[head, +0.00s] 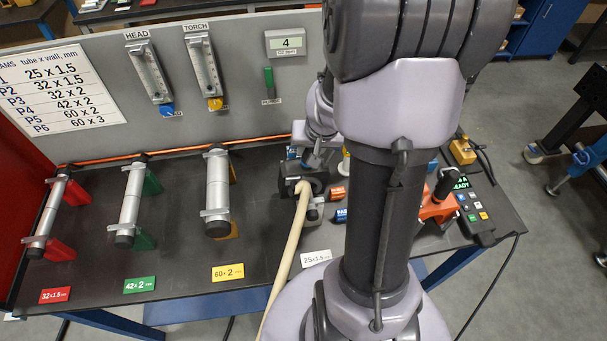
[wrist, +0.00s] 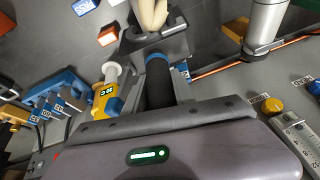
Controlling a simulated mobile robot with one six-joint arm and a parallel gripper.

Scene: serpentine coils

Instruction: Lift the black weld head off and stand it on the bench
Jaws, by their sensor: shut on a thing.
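The black weld head (head: 288,184) is near the middle of the bench in the head view, with a beige hose (head: 290,245) running from it toward the front edge. My gripper (head: 313,162) reaches down beside it, partly hidden behind my arm. In the wrist view, my gripper (wrist: 160,88) is shut on the head's black grip (wrist: 159,78), which has a blue ring. The beige hose (wrist: 150,14) shows beyond it. I cannot tell whether the head is clear of what is under it. The dark bench (head: 185,262) has bare surface left of the hose.
Clamped tubes (head: 46,215), (head: 131,203), (head: 217,195) stand left of the head with red, green and yellow supports. A white-and-yellow tool (wrist: 108,90) is close beside my gripper. An orange device (head: 438,208) and a keypad (head: 474,212) are at right. A grey panel (head: 90,70) rises behind.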

